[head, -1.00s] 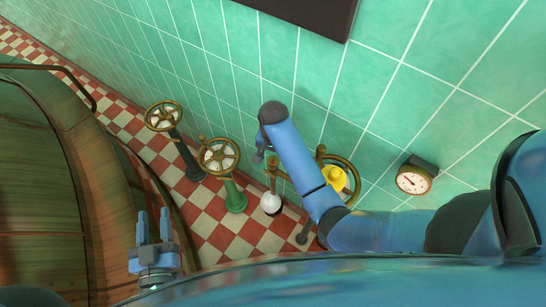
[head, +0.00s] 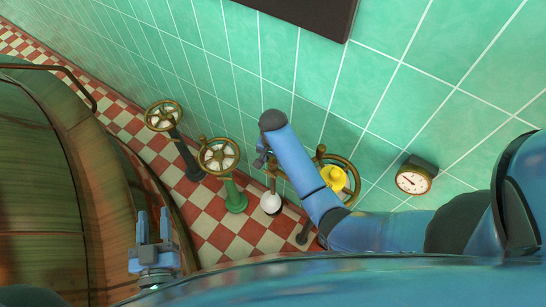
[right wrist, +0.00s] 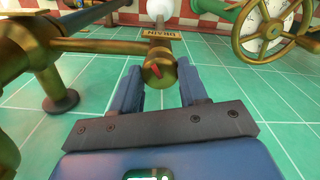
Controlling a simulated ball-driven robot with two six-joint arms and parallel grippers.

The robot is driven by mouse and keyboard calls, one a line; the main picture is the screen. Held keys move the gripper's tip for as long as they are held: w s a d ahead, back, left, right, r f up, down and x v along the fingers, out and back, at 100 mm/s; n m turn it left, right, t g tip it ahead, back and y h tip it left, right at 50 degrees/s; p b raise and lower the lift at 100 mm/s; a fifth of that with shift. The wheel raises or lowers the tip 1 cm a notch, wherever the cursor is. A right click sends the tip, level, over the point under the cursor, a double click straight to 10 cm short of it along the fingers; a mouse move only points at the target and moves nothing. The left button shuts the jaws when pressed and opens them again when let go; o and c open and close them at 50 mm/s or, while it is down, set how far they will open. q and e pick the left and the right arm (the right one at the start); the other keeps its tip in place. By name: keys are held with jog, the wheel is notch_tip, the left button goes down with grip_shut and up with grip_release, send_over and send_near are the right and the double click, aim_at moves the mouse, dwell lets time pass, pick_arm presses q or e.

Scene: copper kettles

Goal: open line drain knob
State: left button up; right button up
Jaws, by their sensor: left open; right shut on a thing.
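The drain knob (right wrist: 160,72) is a round brass knob with a red mark, in the middle of the right wrist view. A plate (right wrist: 160,34) beside it reads DRAIN, upside down. My right gripper (right wrist: 162,88) has a finger on either side of the knob and is shut on it. In the head view my right gripper (head: 264,153) is at the brass pipe above a white ball (head: 271,203); I cannot make out the knob there. My left gripper (head: 153,228) is open and empty at the lower left, far from the knob.
Two brass handwheels, one on a dark post (head: 163,116) and one on a green post (head: 219,156), stand left of my right arm. A yellow part (head: 334,178) and another wheel are partly behind it. A gauge (head: 414,180) is on the right. A large vessel (head: 50,190) fills the left.

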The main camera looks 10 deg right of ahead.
aim_at(273, 160)
jog(key=shift+c, duration=0.2)
jog(key=shift+r+n+p, duration=0.15)
jog(key=shift+n+p, duration=0.6)
jog(key=shift+n, duration=0.25)
jog(key=n+p, duration=0.2)
jog(key=n, duration=0.1)
jog(key=n+p, duration=0.1)
jog(key=n, duration=0.3)
jog(key=shift+n+p, duration=0.55)
jog(key=shift+n, duration=0.85)
jog(key=shift+w, duration=0.1)
jog(key=o, duration=1.1)
jog(key=shift+c, duration=0.2)
notch_tip(273, 160, up, 10)
jog(key=shift+r+b, duration=0.25)
jog(key=shift+b, duration=0.15)
